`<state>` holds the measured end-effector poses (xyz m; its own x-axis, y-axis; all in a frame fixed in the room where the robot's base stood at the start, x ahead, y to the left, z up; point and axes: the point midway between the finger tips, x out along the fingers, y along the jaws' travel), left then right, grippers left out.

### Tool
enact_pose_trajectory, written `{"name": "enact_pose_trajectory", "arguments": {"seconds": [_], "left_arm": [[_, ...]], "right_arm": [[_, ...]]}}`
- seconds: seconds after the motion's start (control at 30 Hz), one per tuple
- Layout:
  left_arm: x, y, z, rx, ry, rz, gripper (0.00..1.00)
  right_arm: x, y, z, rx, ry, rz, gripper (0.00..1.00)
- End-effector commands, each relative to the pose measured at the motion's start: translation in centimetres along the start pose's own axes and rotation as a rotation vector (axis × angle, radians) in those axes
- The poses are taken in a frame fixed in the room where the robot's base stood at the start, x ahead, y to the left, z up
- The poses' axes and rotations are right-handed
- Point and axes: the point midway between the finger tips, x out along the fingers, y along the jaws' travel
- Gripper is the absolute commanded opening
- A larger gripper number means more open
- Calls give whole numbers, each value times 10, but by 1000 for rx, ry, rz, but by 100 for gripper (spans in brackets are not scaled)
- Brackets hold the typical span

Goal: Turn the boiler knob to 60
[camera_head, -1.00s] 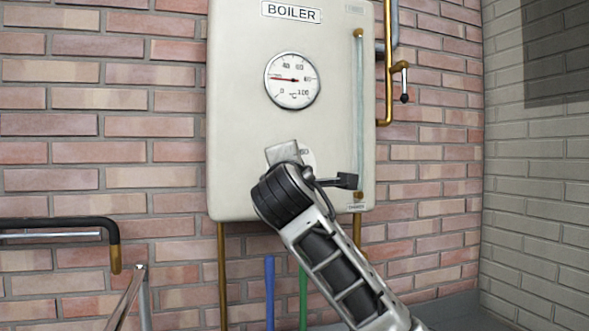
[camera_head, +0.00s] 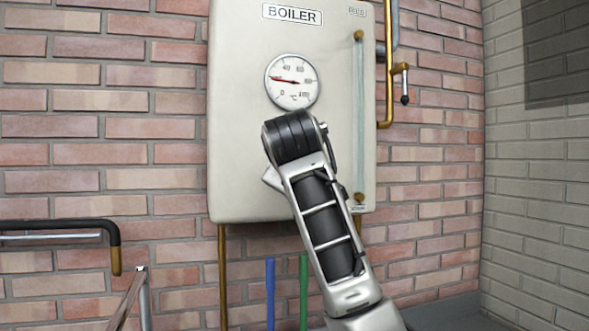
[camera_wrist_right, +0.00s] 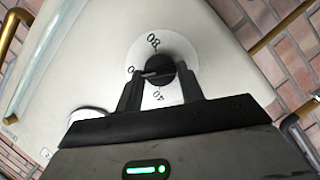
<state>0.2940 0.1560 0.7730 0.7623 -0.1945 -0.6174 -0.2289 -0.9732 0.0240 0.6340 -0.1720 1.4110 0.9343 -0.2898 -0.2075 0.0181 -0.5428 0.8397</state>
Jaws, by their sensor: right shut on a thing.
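The black boiler knob (camera_wrist_right: 160,70) sits on a round white dial plate (camera_wrist_right: 176,47). My right gripper (camera_wrist_right: 160,80) is shut on the knob, one finger on each side. "80" and "40" show on the dial. A number between them is partly hidden by a finger, and a light mark on the knob points toward it. In the head view my right arm hides the knob on the white boiler (camera_head: 235,150). The gauge (camera_head: 292,81) above has its red needle pointing left and slightly up. My left gripper is not in view.
A glass tube (camera_head: 358,120) runs down the boiler's right side. Brass pipes (camera_head: 384,60) with a small tap (camera_head: 402,85) stand right of it. A black-covered pipe (camera_head: 60,224) is at the lower left. Blue (camera_head: 270,290) and green pipes (camera_head: 303,290) stand below the boiler.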

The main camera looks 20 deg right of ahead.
Motion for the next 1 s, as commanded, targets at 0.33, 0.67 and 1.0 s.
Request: {"name": "enact_pose_trajectory", "arguments": {"seconds": [0.33,0.67,1.0], "left_arm": [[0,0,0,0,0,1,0],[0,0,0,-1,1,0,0],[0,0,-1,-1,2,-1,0]], "right_arm": [[1,0,1,103,-3,-46,15],[1,0,1,115,-3,-51,15],[1,0,1,114,-2,-50,60]]}}
